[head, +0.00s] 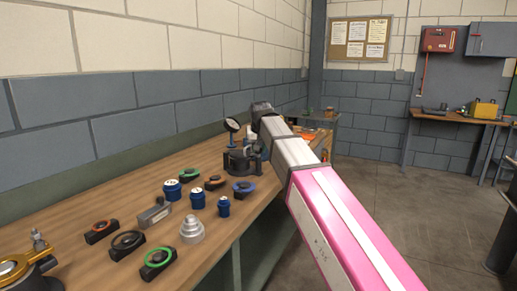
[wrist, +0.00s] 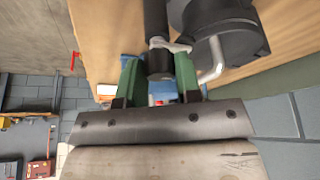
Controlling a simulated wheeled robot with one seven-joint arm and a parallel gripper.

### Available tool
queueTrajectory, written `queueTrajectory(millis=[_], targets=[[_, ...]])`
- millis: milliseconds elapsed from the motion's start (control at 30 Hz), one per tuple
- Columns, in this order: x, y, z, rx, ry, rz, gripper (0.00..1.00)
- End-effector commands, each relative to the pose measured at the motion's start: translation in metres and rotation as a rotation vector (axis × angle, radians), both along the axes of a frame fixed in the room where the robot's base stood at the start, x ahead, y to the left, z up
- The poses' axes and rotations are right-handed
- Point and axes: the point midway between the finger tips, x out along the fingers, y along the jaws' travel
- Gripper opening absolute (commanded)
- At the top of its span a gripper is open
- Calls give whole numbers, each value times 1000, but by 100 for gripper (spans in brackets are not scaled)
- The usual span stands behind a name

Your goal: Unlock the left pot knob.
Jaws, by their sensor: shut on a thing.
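In the wrist view, my gripper (wrist: 159,80) has its two green fingers on either side of a dark cylindrical part (wrist: 158,62) and is shut on it. This part looks like the pot knob, but I cannot tell whether it is locked. A grey metal clip (wrist: 170,44) lies across it, and a bent pale lever (wrist: 212,62) stands just right of the fingers. A round dark casing (wrist: 230,35) is beyond to the right. In the head view, the dark casing (head: 238,161) stands on the bench, and my arm hides most of the gripper and the grasp.
The wooden bench (head: 100,210) runs along the wall. A dial gauge (head: 232,125) rises by the casing. Blue cylinders (head: 172,190), ringed black parts (head: 158,262) and a stepped silver piece (head: 192,230) lie nearer on the bench. The floor (head: 400,200) at right is clear.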

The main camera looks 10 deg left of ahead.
Motion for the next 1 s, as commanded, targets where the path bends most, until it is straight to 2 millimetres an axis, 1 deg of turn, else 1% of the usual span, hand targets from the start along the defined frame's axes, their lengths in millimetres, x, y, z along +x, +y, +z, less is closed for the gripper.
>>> queueTrajectory(millis=[267, 1000], targets=[[0, -1, 0, 1, 0, 228, 8], [4, -3, 1, 2, -1, 932, 8]])
